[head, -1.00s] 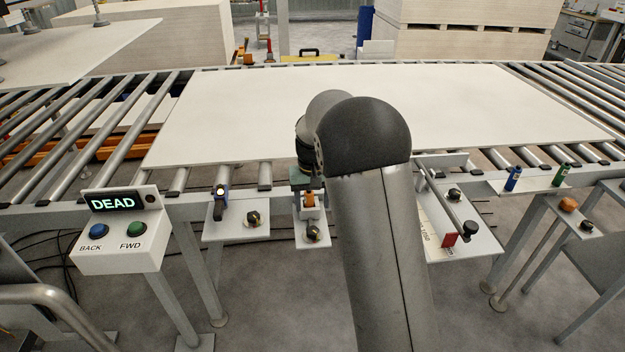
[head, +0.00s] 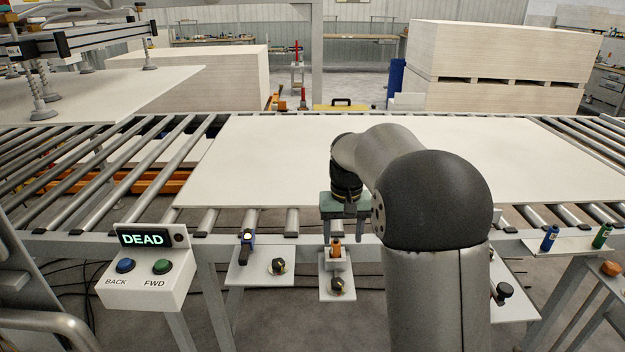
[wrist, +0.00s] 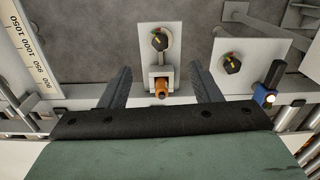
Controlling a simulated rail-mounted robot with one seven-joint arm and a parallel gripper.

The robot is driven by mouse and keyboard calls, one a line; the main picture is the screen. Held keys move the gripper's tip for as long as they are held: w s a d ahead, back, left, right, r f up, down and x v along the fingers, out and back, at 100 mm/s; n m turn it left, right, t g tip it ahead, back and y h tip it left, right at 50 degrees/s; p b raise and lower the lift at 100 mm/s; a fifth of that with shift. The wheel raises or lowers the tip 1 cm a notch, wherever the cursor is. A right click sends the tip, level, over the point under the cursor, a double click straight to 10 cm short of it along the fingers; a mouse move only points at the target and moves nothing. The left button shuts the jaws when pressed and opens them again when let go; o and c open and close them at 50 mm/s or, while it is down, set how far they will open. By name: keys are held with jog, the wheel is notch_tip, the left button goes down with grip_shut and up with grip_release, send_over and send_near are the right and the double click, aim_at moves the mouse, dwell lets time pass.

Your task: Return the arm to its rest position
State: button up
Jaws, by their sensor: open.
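My gripper (head: 342,229) is at the front rail of the roller conveyor, below my bent arm in the head view. In the wrist view its two dark fingers (wrist: 158,85) are wide apart and point at the small shelf with an orange-brown fitting (wrist: 160,87) and a black knob (wrist: 160,42). Nothing is between the fingertips that I can see as held. The fitting also shows in the head view (head: 336,250), just below my gripper. My arm covers part of the board and the shelf at the right.
A large pale board (head: 270,160) lies on the rollers. A control box (head: 146,283) reading DEAD, with blue and green buttons, stands front left. Suction cups (head: 40,112) hang at the upper left. Stacked boards (head: 500,65) stand behind.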

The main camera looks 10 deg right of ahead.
jog(key=s+a+f+n, duration=0.1)
jog(key=s+f, duration=0.1)
jog(key=s, duration=2.8)
jog(key=shift+s+f+p, duration=0.25)
jog(key=shift+s+p, duration=0.15)
